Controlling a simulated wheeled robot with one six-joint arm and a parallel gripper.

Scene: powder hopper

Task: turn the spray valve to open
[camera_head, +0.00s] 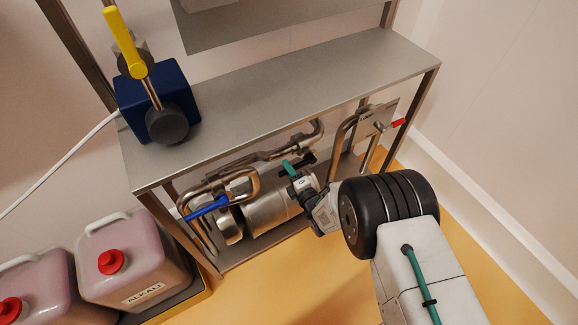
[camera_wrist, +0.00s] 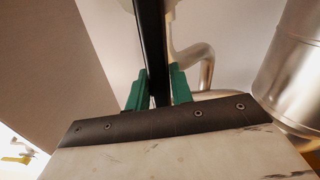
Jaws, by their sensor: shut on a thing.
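My gripper (camera_head: 293,169) reaches in under the steel shelf among the pipes. In the wrist view its two green fingers (camera_wrist: 158,86) stand either side of a black bar-like handle (camera_wrist: 150,40) and are shut on it. In the head view only a small dark part of this handle (camera_head: 308,158) shows beside the green finger. No label shows, so I cannot tell from markings that it is the spray valve. The handle's far end runs out of the top of the wrist view.
A blue lever (camera_head: 207,208) is on the pipes at left and a red lever (camera_head: 398,123) at right. A steel cylinder (camera_head: 268,214) lies below. A yellow lever (camera_head: 123,45) rises above a blue box (camera_head: 179,84). Pink canisters (camera_head: 135,262) stand lower left. Steel frame legs flank the pipes.

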